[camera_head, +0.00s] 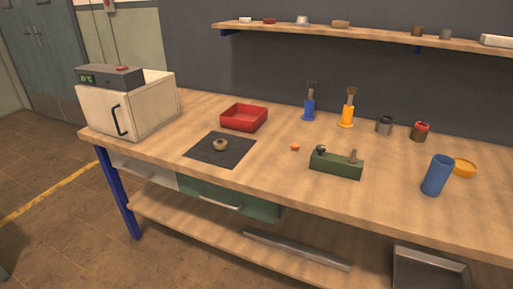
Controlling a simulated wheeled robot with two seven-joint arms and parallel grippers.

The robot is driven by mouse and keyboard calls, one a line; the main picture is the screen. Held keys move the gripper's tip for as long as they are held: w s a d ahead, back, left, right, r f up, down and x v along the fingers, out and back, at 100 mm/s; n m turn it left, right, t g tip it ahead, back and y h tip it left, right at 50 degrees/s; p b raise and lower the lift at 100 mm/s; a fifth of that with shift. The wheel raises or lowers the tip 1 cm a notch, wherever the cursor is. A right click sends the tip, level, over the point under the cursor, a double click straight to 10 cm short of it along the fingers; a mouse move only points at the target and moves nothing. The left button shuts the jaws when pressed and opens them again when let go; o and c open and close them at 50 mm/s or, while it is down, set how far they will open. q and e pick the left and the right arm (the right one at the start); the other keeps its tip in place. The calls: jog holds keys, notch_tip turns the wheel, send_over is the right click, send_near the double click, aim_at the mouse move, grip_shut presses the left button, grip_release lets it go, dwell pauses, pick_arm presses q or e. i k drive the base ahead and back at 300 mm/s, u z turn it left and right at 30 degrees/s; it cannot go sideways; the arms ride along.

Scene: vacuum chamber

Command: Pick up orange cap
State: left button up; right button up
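A small orange cap-like piece (295,147) lies on the wooden workbench (270,170), between the red tray and the green block. A larger, round orange-yellow lid or shallow dish (465,167) lies at the right, just behind the blue cylinder; which of the two is the orange cap I cannot tell for sure. Nothing touches the small orange piece. Neither of my grippers shows in the head view.
A red tray (225,123), a dark mat (190,152) with a brass-coloured ring (220,145), a green block (335,166) and a blue cylinder (437,175) stand on the bench. Blue (308,110) and orange (346,119) brush holders stand behind. A white oven-like box (145,115) is left.

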aim_at(295, 146)
jog(key=u, duration=1.7)
jog(key=i, duration=1.65)
jog(key=z, duration=1.7)
